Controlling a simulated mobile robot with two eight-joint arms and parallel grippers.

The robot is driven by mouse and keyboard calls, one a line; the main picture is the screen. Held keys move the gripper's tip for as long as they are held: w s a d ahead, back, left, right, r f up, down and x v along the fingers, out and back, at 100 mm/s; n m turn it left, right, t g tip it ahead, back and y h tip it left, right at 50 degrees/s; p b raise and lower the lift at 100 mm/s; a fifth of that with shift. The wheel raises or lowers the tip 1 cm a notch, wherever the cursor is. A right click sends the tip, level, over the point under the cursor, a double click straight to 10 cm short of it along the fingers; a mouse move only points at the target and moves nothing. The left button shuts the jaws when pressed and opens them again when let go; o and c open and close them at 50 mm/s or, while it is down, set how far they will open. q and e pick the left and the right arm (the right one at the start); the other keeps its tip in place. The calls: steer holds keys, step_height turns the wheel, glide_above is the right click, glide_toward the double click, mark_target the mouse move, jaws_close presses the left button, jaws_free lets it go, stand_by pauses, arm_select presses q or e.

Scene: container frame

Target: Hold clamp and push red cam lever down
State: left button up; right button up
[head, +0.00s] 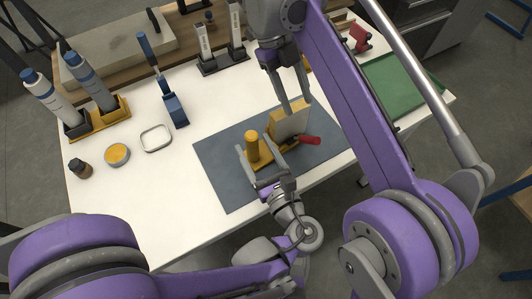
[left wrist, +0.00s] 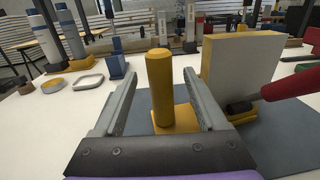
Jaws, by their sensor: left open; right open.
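The clamp has an upright yellow post (head: 252,147) on a yellow base and a pale block with yellow edges (head: 291,122). Its red cam lever (head: 309,140) sticks out to the right, roughly level; in the left wrist view the lever (left wrist: 292,82) runs from a dark pivot at the block's face. My left gripper (head: 257,150) is open, with one finger on each side of the post (left wrist: 160,85) and visible gaps to both. My right gripper (head: 296,106) is open and points down over the block; the block's upper part is near its fingertips, and contact cannot be told.
The clamp stands on a blue-grey mat (head: 218,165) on a white table.

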mark_target(247, 133)
arm_select(q)
steer(key=shift+x, duration=2.7)
jaws_close()
